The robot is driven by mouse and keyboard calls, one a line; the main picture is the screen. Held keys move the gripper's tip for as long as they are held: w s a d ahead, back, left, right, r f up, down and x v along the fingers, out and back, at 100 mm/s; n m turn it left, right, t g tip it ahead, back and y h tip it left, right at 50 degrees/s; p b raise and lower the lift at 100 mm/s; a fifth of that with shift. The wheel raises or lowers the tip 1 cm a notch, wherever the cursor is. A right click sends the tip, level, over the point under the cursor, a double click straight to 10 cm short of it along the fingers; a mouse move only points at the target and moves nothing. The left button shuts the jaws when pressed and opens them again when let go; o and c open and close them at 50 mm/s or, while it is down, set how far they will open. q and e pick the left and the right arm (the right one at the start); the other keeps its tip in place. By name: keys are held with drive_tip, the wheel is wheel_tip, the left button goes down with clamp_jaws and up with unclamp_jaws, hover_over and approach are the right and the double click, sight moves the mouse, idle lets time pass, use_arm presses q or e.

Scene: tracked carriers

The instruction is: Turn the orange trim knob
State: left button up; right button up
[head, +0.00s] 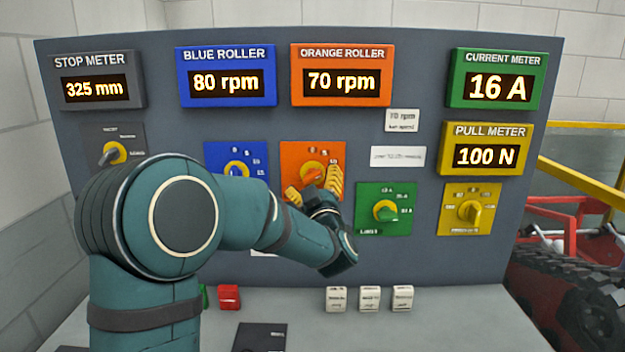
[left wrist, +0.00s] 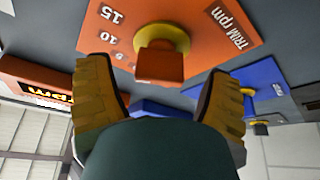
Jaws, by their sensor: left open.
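The orange trim knob (head: 313,175) sits on an orange plate (head: 292,154) on the grey panel, below the orange roller display (head: 341,75), which reads 70 rpm. In the left wrist view the knob (left wrist: 160,64) has an orange grip on a yellow round base; its plate (left wrist: 115,25) reads "TRIM rpm", with 10 and 15 among its marks. My left gripper (head: 314,190) is open in front of the knob. In the left wrist view its yellow ribbed fingers (left wrist: 160,92) stand on either side, apart from the knob. My right gripper is not in view.
A blue knob (head: 236,169) is close on the left, partly behind my arm. A green knob (head: 385,210) is right of the trim knob, and a yellow knob (head: 470,210) farther right. White blocks (head: 370,298) and a red block (head: 229,297) stand on the ledge below.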

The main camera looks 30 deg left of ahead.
use_arm(q)
drive_tip(key=v, duration=1.1)
